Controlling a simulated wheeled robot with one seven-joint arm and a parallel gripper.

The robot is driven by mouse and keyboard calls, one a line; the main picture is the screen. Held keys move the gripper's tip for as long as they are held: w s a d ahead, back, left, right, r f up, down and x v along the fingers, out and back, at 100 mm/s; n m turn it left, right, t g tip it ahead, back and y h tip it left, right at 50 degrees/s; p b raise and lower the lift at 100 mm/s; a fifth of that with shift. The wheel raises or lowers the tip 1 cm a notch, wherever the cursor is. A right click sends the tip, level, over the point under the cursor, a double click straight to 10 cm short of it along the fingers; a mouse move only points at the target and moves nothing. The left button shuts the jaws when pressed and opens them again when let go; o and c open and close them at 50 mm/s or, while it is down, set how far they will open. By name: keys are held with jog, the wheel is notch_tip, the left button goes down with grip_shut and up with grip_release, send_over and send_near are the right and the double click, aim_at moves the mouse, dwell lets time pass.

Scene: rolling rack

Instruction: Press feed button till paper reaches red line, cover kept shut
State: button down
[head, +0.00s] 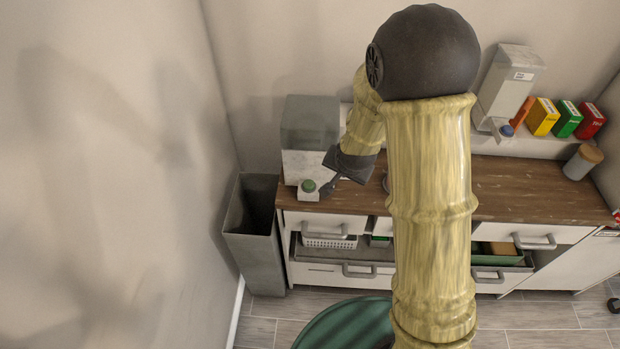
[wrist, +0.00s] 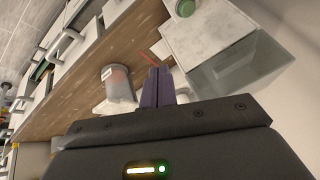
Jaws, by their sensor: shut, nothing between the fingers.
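A device with a grey cover (head: 310,122) on a pale marbled body (head: 300,165) stands at the counter's left end. A green button (head: 308,186) sits on its low white front base. The wrist view shows the marbled body (wrist: 205,35), the grey cover (wrist: 225,75), apparently shut, and the green button (wrist: 185,8). A thin red line (wrist: 149,57) shows beside the body, near my fingertips; I cannot make out the paper's edge. My gripper (head: 325,191) is shut and empty, just right of the green button in the head view. In the wrist view my gripper (wrist: 158,72) appears apart from the button.
A grey cup-like container (wrist: 118,85) stands on the wooden counter close to my fingers. A grey bin (head: 255,235) stands left of the counter. A tall grey dispenser (head: 508,82) and coloured boxes (head: 566,118) are on the right shelf. My arm hides the middle counter.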

jog(key=s+d+r+n+g+b, duration=0.1)
jog(key=s+d+r+n, duration=0.1)
jog(key=s, duration=0.6)
jog(key=s+d+r+n+g+b, duration=0.1)
jog(key=s+d+r+n+g, duration=0.1)
jog(key=s+d, duration=0.5)
jog(key=shift+s+r+n+h, duration=0.3)
jog(key=shift+s+r+n, duration=0.2)
jog(key=shift+s+r, duration=0.55)
jog(key=shift+f, duration=0.15)
